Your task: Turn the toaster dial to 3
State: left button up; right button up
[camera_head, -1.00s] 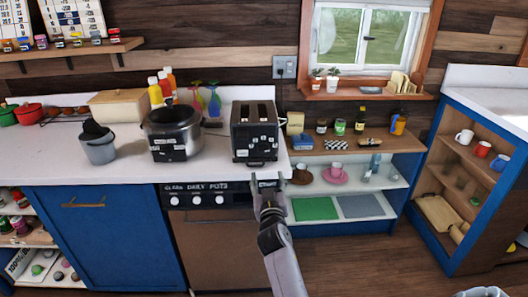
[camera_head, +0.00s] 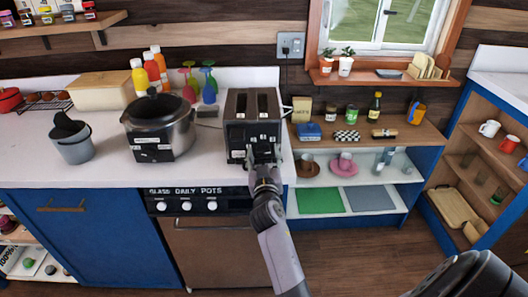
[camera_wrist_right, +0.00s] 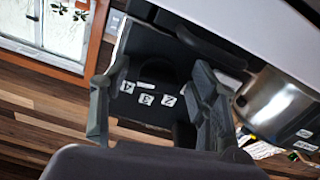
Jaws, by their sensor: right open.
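The black toaster (camera_head: 252,107) stands upright on the white counter, with two slots on top. In the right wrist view its dark front (camera_wrist_right: 140,130) shows white number tiles, among them 4, 3 and 2. A dark rounded shape there may be the dial; I cannot make out its pointer or setting. My right gripper (camera_head: 263,158) is at the toaster's front and partly covers it. In the right wrist view my right gripper (camera_wrist_right: 155,97) is open, with its fingers apart on either side of the tiles. Contact cannot be judged. My left gripper is not in view.
A lidded pot (camera_head: 160,128) stands left of the toaster, with a grey bucket (camera_head: 72,145) farther left. Coloured bottles (camera_head: 150,72) stand behind. An oven (camera_head: 215,248) is below the counter. Open shelves (camera_head: 410,140) with jars and cups are to the right.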

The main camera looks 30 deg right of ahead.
jog(key=shift+s+a+r, duration=0.1)
jog(key=shift+c, duration=0.4)
jog(key=c, duration=1.1)
